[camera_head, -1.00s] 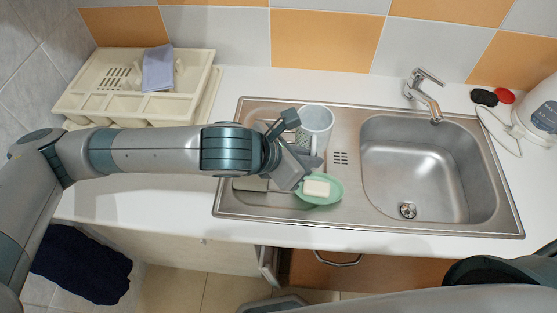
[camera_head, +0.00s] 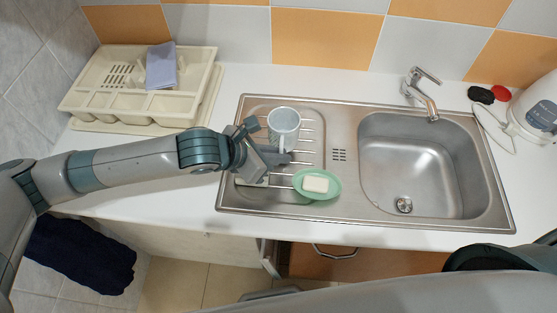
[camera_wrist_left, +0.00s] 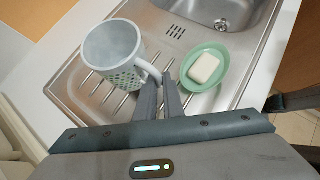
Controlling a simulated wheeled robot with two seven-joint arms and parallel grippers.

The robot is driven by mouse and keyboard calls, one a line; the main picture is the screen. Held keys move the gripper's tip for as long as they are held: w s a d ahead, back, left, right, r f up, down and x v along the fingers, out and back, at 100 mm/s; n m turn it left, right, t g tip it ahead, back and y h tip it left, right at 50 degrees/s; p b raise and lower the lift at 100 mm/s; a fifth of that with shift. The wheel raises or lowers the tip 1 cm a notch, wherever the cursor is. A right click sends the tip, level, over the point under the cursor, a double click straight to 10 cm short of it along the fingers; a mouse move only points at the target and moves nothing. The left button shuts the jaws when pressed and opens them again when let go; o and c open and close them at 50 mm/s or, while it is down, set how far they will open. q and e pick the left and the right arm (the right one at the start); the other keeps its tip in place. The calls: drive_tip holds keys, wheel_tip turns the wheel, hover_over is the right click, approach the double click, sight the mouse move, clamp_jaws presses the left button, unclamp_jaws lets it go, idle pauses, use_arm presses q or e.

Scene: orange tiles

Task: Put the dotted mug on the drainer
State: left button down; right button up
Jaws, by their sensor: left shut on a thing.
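The dotted mug (camera_head: 284,128) is pale grey-white with a dotted band on its lower side. It is upright at the sink's ribbed drainboard, and it also shows in the left wrist view (camera_wrist_left: 116,52). My left gripper (camera_head: 284,158) is shut on the mug's handle, which the left wrist view (camera_wrist_left: 160,88) shows between the fingertips. I cannot tell whether the mug's base touches the metal. The cream drainer (camera_head: 112,108) stands on the counter at the back left. My right gripper is not in view.
A green soap dish (camera_head: 327,191) with white soap lies just right of my left gripper. A grey-blue cloth (camera_head: 161,66) lies on the drainer. The sink basin (camera_head: 410,165) is empty. White counter (camera_head: 235,85) is clear between drainer and sink.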

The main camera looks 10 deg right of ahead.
use_arm(q)
wheel_tip(320, 180, down, 2)
drive_tip(key=shift+f+p, duration=0.25)
drive_tip(key=shift+p, duration=0.4)
drive_tip(key=shift+f, duration=0.35)
drive_tip(key=shift+f, duration=0.15)
drive_tip(key=c, duration=1.9)
unclamp_jaws()
drive_tip(key=shift+o, duration=0.2)
